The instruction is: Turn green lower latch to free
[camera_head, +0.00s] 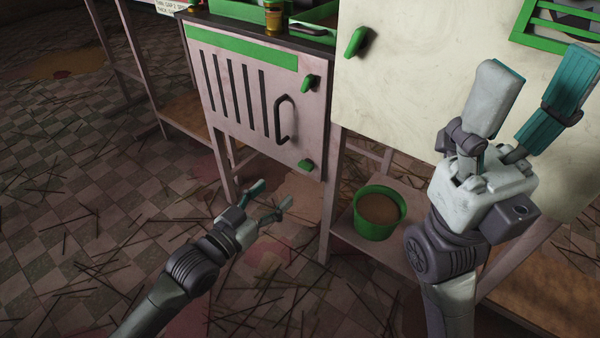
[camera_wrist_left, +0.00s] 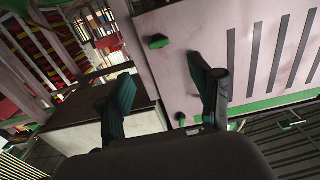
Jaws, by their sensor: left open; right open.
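The green lower latch (camera_head: 306,164) sits at the lower right corner of the pinkish slotted door (camera_head: 240,110), lying roughly crosswise. My left gripper (camera_head: 272,197) is open and empty, below and left of the latch, apart from it. In the left wrist view, which looks upside down, the lower latch (camera_wrist_left: 158,41) shows beyond my open left fingers (camera_wrist_left: 163,82). A green upper latch (camera_head: 310,82) is near the door's top right; it shows partly in the wrist view (camera_wrist_left: 180,118). My right gripper (camera_head: 540,75) is open and empty before the cream panel, far from the latch.
A dark handle (camera_head: 284,119) stands out from the door between the latches. A larger green latch (camera_head: 355,41) is on the cream panel (camera_head: 410,60). A green bucket (camera_head: 379,228) stands on a low shelf at right. Thin sticks litter the tiled floor (camera_head: 90,220).

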